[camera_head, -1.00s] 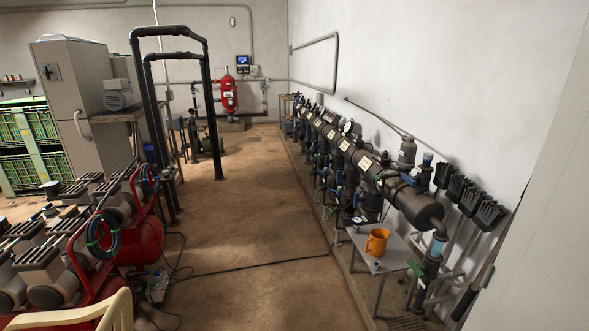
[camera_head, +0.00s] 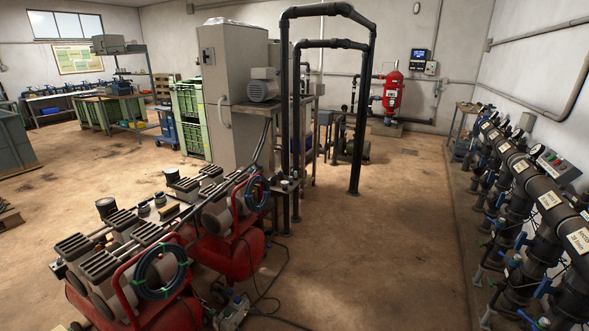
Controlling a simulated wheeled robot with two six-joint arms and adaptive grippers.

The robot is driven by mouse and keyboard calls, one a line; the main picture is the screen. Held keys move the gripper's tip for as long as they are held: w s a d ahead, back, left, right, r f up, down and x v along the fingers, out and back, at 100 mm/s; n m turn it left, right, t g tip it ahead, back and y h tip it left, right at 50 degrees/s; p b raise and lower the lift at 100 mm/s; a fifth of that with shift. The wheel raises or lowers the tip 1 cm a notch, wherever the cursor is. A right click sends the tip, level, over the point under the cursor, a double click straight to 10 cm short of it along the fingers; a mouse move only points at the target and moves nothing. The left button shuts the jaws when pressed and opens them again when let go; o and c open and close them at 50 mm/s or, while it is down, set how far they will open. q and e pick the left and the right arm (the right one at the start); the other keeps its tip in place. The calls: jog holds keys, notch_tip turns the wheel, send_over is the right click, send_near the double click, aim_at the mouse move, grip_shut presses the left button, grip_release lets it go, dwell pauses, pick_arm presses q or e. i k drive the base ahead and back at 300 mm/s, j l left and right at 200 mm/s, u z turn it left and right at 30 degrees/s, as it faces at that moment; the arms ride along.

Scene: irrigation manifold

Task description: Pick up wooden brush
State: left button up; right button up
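Neither of my grippers nor my arms show in this view. Small items on far benches are too small to tell.
Red air compressors (camera_head: 225,255) stand at the lower left, with a hose on the floor. Black pipe frames (camera_head: 359,110) and a grey cabinet (camera_head: 232,90) stand behind. The pipe manifold (camera_head: 545,200) lines the right wall. The floor (camera_head: 390,240) between is clear. A workbench (camera_head: 105,112) stands far left.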

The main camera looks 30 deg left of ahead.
aim_at(174, 207)
jog(key=i+u, duration=0.2)
jog(key=i, duration=0.25)
jog(key=i+u, duration=0.25)
jog(key=i, duration=0.25)
jog(key=i+l+u, duration=0.2)
jog(key=i, duration=0.25)
jog(key=i+l+u, duration=0.2)
jog(key=i, duration=0.3)
jog(key=i+l+u, duration=0.25)
jog(key=i, duration=0.2)
jog(key=j, duration=0.1)
